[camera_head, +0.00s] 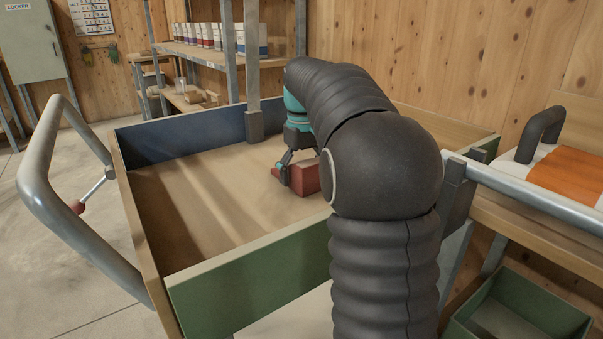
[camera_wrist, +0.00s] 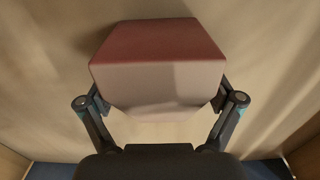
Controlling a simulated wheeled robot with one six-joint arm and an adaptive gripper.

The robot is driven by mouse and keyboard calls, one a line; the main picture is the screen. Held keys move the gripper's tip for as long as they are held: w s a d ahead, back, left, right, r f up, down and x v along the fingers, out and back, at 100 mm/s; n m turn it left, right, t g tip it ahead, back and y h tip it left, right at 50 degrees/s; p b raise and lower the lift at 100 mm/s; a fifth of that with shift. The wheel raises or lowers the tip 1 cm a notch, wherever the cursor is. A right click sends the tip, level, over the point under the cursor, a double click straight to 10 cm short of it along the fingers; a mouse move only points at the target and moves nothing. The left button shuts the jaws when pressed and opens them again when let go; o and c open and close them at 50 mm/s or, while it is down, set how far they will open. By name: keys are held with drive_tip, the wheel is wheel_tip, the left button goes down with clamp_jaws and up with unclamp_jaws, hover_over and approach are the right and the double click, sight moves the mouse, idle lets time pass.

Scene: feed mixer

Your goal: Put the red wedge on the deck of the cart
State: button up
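The red wedge (camera_head: 306,177) is inside the cart's walls, low over or on the tan deck (camera_head: 205,195) of the cart, toward the far right part of it. I cannot tell whether its underside touches the deck. My gripper (camera_head: 283,172) is around the wedge, with a finger on each side. In the wrist view the wedge (camera_wrist: 160,50) fills the space between the fingers (camera_wrist: 161,100), and both fingers appear to press its sides. My dark arm hides part of the wedge and the deck's right side in the head view.
The cart has a green near wall (camera_head: 250,280), a blue far wall and a grey handle (camera_head: 75,190) at left. A metal post (camera_head: 253,70) stands at the far wall. A bench with an orange-and-white bag (camera_head: 565,170) and a green crate (camera_head: 520,310) are at right. The deck's left half is clear.

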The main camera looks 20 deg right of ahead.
idle(0.3)
wheel_tip(320, 180, up, 12)
drive_tip(key=shift+r+p, duration=0.15)
drive_tip(key=shift+p, duration=1.05)
idle(0.6)
